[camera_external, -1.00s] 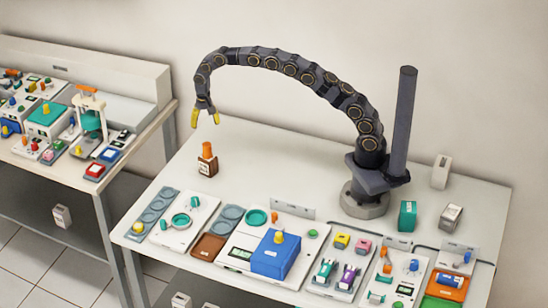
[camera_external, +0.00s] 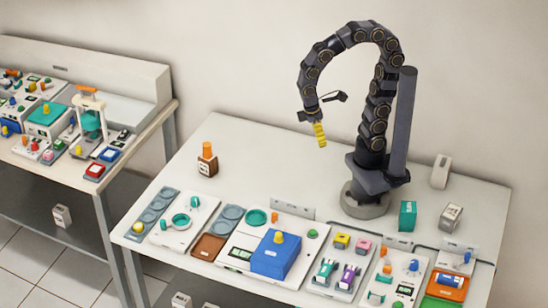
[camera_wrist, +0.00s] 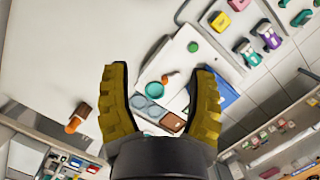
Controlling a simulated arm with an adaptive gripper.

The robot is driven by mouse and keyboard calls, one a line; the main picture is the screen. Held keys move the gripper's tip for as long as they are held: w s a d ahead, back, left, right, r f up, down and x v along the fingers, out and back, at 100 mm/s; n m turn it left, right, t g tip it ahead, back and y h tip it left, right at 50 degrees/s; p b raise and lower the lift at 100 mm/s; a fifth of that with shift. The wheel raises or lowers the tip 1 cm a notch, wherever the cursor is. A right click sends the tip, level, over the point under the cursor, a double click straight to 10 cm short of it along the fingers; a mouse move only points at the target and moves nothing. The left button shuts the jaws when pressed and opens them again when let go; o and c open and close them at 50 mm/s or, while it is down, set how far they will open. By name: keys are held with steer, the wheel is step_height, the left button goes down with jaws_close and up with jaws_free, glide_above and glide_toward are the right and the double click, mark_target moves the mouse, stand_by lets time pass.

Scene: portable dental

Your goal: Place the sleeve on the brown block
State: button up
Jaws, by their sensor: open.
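The brown block (camera_external: 207,168) stands on the back left part of the white table. An orange cylinder (camera_external: 207,150), which looks like the sleeve, stands upright on top of it. In the wrist view the brown block (camera_wrist: 84,110) and the orange cylinder (camera_wrist: 72,125) show at the lower left, outside the fingers. My gripper (camera_external: 320,135) is up in the air, well to the right of the block and apart from it. In the wrist view my gripper (camera_wrist: 160,72) has its yellow fingers spread, with nothing held between them.
Trays with round wells (camera_external: 153,210), a blue box with a yellow knob (camera_external: 277,260) and small coloured parts line the table's front. A teal box (camera_external: 407,215) stands right of my base. The table around the brown block is clear. A second bench is at left.

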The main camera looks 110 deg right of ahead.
steer(key=s+n, duration=0.1)
steer(key=s, duration=0.2)
steer(key=s+a+r+n+t, duration=0.1)
steer(key=s, duration=0.1)
steer(key=shift+s+n+h, duration=0.3)
steer(key=shift+h, duration=0.1)
steer(key=shift+f, duration=0.15)
stand_by(0.5)
